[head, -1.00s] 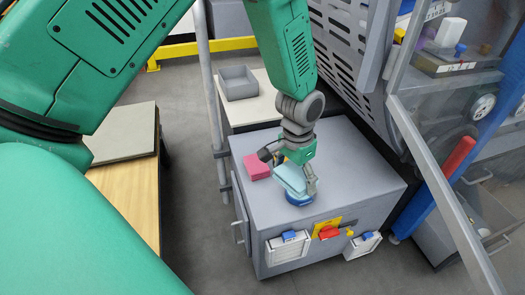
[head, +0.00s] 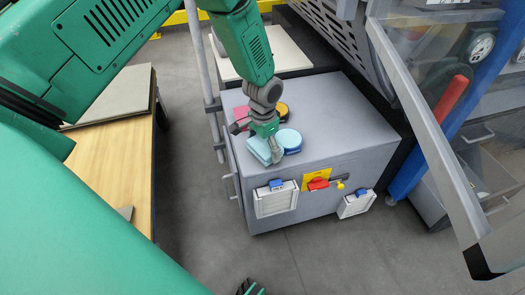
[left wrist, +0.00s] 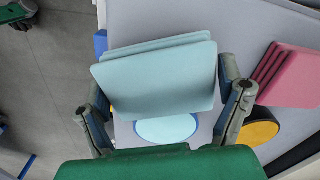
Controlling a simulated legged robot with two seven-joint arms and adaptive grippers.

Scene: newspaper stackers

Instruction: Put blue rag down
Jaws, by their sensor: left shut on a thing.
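The light blue rag (head: 262,151) is a folded, layered pad near the left front edge of the grey cabinet top (head: 335,110). My left gripper (head: 270,146) is shut on it; in the left wrist view the rag (left wrist: 155,80) spans between the two fingers (left wrist: 165,103). The rag is at or just above the top; contact cannot be told. A round blue disc (head: 290,140) lies close to the rag's right, and shows as a pale blue face in the left wrist view (left wrist: 167,129). A dark, green-edged part, perhaps my right gripper (head: 250,288), peeks in at the bottom edge.
A pink folded rag (head: 240,114) and a yellow-and-black disc (head: 281,110) lie behind on the cabinet top. Its right half is clear. A red switch (head: 318,184) is on its front. A wooden table (head: 115,155) stands left; a clear panel (head: 420,120) leans right.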

